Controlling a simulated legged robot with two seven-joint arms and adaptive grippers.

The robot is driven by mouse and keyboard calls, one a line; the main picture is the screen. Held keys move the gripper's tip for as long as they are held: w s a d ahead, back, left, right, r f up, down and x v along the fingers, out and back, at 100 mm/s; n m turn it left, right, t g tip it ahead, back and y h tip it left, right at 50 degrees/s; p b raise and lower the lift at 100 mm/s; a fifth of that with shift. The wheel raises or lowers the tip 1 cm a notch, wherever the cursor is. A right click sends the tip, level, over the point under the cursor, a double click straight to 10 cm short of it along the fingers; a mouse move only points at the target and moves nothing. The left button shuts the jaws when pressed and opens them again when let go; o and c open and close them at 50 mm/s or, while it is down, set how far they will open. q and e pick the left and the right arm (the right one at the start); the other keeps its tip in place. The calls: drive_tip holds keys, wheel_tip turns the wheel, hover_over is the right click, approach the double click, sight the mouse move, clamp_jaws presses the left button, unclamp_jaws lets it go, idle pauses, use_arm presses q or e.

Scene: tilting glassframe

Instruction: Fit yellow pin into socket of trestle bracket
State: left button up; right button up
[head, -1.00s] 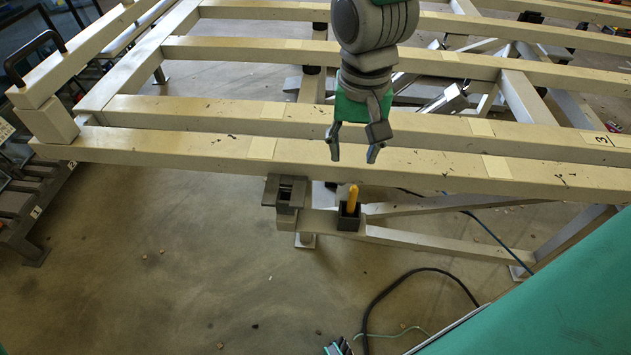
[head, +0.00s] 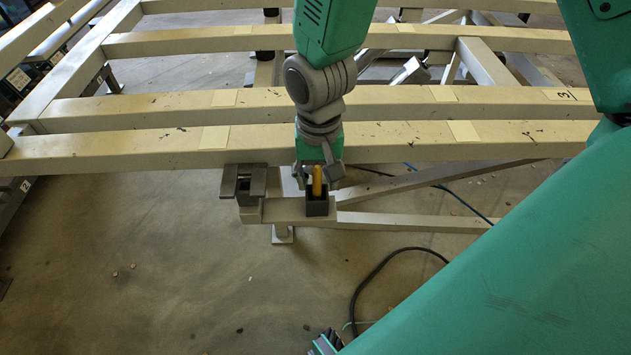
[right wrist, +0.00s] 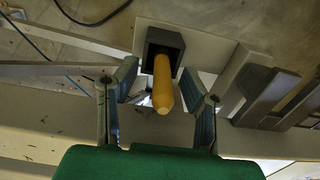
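The yellow pin (head: 317,181) stands upright in a dark square holder (head: 317,207) on a ledge below the trestle's front beam. In the right wrist view the pin (right wrist: 162,88) points toward the camera, its lower end hidden in the holder (right wrist: 165,46). My right gripper (head: 318,176) is open around the pin, one finger on each side. In the right wrist view, gaps show between the pin and both fingers (right wrist: 161,76). The dark grey trestle bracket (head: 244,182), with a notch-like opening, is left of the holder. The inside of its socket is unclear.
Long cream trestle beams (head: 380,143) run across behind the holder, close to my right wrist. A sloping brace (head: 430,180) runs right from the ledge. A black cable (head: 375,272) lies on the floor. The floor at lower left is free.

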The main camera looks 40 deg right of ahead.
drive_tip(key=shift+d+f, duration=0.35)
drive_tip(key=shift+f, duration=0.1)
drive_tip(key=shift+a, duration=0.1)
drive_tip(key=shift+a+r, duration=0.2)
drive_tip(key=shift+a, duration=0.3)
clamp_jaws()
drive_tip(key=shift+a, duration=0.25)
drive_tip(key=shift+d, duration=0.1)
